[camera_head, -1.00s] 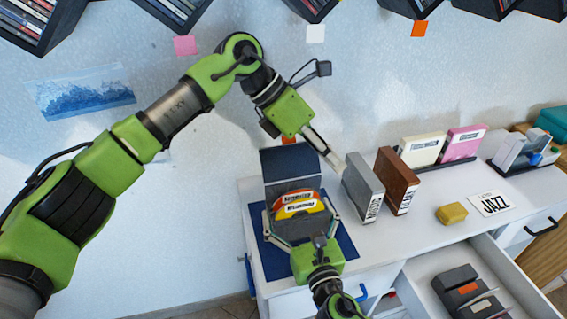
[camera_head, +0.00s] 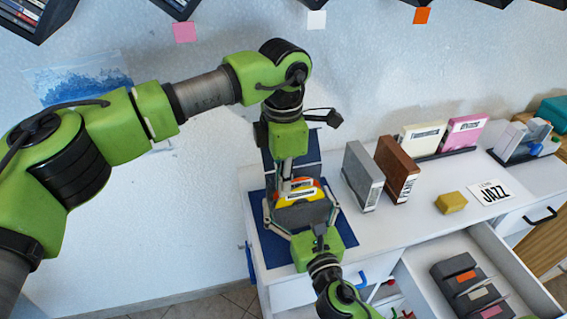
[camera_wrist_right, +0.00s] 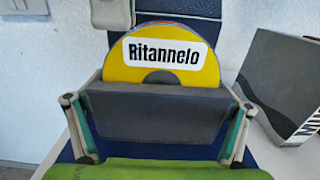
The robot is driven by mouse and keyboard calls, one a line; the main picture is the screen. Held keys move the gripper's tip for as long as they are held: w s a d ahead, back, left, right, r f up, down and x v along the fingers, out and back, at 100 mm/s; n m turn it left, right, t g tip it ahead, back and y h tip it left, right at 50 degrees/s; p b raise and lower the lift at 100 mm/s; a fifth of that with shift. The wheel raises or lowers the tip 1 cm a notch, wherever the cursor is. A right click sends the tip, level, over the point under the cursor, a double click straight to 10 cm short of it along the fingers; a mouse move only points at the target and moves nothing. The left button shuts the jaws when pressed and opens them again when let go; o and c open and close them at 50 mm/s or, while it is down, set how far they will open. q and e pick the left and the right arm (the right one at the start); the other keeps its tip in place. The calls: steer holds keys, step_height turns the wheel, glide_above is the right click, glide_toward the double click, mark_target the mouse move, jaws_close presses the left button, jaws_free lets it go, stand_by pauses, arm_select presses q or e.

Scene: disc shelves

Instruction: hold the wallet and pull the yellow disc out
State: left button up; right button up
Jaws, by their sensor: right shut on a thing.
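The wallet (camera_wrist_right: 150,116) is a dark grey sleeve, standing upright on a blue mat (camera_head: 340,232). My right gripper (camera_head: 300,212) is shut on it, with one finger along each side, as the right wrist view shows. The yellow disc (camera_wrist_right: 118,72) stands in the wallet, its upper part showing above the edge with a white "Ritannelo" label. The yellow disc also shows in the head view (camera_head: 318,190). My left gripper (camera_head: 289,180) points down at the disc from above. Contact between them, and the left finger gap, cannot be made out.
A dark blue panel rises behind the wallet. A grey case (camera_head: 362,176) and a brown case (camera_head: 397,168) stand close on the right. Further right are a yellow block (camera_head: 451,203) and a JAZZ card (camera_head: 490,196). An open drawer (camera_head: 430,255) juts out at the front right.

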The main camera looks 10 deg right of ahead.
arm_select(q)
steer(key=shift+f, duration=1.95)
jaws_close()
steer(key=shift+r, duration=0.1)
steer(key=shift+r, duration=4.9)
arm_select(e)
steer(key=o, duration=0.8)
steer(key=shift+o, duration=0.2)
